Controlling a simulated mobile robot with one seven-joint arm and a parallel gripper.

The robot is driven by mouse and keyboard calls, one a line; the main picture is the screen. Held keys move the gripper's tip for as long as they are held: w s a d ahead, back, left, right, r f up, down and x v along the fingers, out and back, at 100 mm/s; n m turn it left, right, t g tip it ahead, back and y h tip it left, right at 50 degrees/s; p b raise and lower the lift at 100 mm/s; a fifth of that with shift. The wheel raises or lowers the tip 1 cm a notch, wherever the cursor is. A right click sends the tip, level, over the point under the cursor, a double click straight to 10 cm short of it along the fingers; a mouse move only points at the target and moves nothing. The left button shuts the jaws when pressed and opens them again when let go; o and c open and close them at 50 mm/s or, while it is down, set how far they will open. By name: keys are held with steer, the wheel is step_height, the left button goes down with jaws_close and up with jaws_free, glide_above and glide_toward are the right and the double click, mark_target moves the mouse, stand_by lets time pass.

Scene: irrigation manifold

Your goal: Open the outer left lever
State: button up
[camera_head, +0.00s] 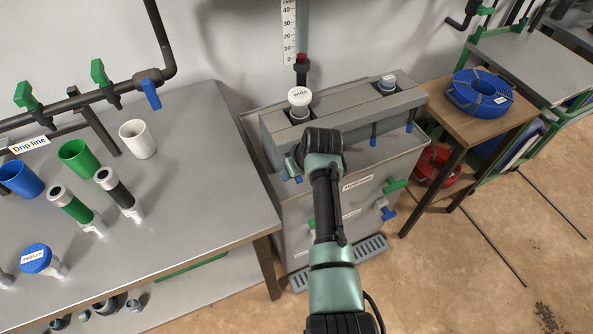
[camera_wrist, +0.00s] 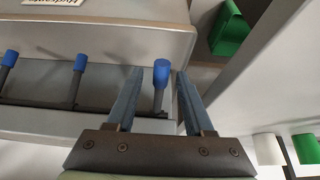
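The manifold (camera_head: 345,115) is a long grey block on a metal cabinet, with blue-tipped levers along its front. The outer left lever (camera_wrist: 161,82) has a dark stem and a blue cap. In the wrist view, which looks from the opposite side, it is the rightmost lever. My gripper (camera_wrist: 160,72) is open, with one finger on each side of this lever. In the head view my gripper (camera_head: 293,163) is at the manifold's left end, and my arm hides part of the front.
Two more blue-capped levers (camera_wrist: 80,66) (camera_wrist: 10,60) stand to the left in the wrist view. A bench (camera_head: 190,170) with cups and fittings is left of the cabinet. A wooden table (camera_head: 450,115) with a blue hose coil (camera_head: 482,93) is on the right.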

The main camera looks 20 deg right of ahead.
steer(key=p+v, duration=0.2)
steer(key=v, duration=1.1)
stand_by(0.4)
